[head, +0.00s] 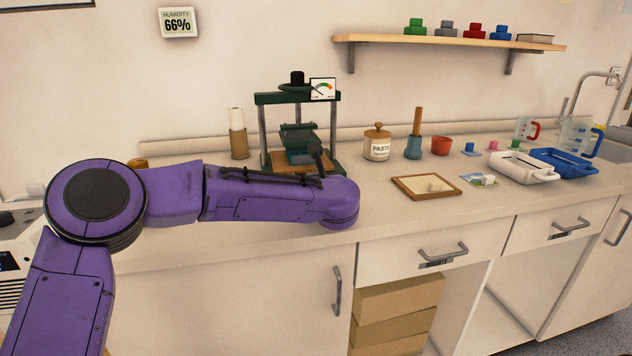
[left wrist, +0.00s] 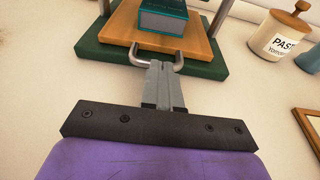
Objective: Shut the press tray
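The press (head: 262,135) stands on the counter, with a green frame, grey posts and a gauge on top. Its wooden tray (head: 284,167) shows low in the frame, partly behind my left arm. In the left wrist view the tray (left wrist: 203,48) carries a teal book (left wrist: 163,18) and lies over the green base (left wrist: 105,55). A bent metal handle (left wrist: 134,54) sticks out from its front edge. My left gripper (left wrist: 159,66) has its fingers together at the middle of this handle, seemingly touching it; they hide part of the bar. My right gripper is not in view.
A paste jar (head: 378,144), a blue pot with a wooden-handled tool (head: 413,146) and a framed board (head: 427,187) stand right of the press. White (head: 522,167) and blue (head: 565,163) trays lie farther right. The shelf (head: 450,41) hangs above.

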